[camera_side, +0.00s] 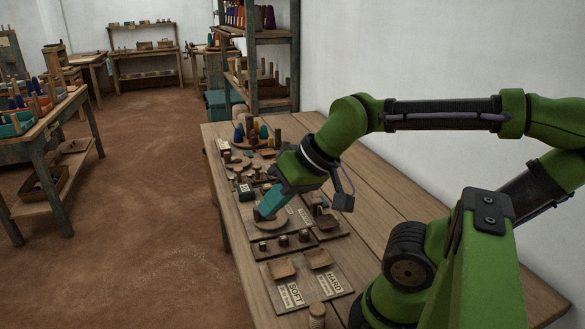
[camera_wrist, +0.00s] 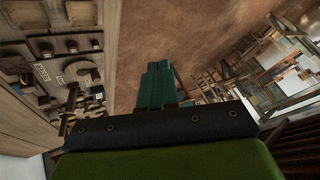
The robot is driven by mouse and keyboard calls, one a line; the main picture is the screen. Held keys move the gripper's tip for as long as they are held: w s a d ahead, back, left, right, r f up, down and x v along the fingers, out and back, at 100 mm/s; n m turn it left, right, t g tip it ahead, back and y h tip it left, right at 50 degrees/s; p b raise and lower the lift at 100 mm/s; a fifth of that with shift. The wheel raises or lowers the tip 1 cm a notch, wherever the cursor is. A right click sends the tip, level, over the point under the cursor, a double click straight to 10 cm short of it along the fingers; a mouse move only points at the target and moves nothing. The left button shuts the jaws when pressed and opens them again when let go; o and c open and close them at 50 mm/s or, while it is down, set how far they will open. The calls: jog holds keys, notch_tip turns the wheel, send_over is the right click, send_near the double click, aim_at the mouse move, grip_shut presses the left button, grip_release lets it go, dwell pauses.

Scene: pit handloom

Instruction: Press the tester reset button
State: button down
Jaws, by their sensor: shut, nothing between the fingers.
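My gripper (camera_side: 261,214) has teal fingers, closed together with nothing between them. In the side view it points down and left over a board with a round wooden disc (camera_side: 271,223) on the workbench. I cannot tell whether the fingertips touch the disc. In the wrist view the closed fingers (camera_wrist: 156,72) show against the brown floor, with the bench fittings off to the left. I cannot pick out the tester's reset button for sure; small dark knobs (camera_side: 283,241) stand on a strip just in front of the disc.
The workbench (camera_side: 385,205) has bare planks on its right. A board with SOFT (camera_side: 295,294) and HARD (camera_side: 334,283) labels and two shallow trays lies at the front. Colored cones (camera_side: 252,136) stand at the back. A shelf rack (camera_side: 270,70) stands behind, against the white wall.

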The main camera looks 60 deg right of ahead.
jog(key=w+d+f, duration=0.3)
jog(key=w+d, duration=0.4)
jog(key=d, duration=0.6)
jog(key=w+d+f+t, duration=0.1)
jog(key=w+d+f, duration=0.3)
jog(key=w+d, duration=0.4)
jog(key=w+d+f+y, duration=0.1)
jog(key=w+d+f, duration=0.2)
jog(key=d, duration=1.4)
jog(key=w, duration=0.4)
jog(key=shift+w+d+f+m, duration=0.3)
jog(key=shift+w+m, duration=0.1)
jog(key=shift+f, duration=0.1)
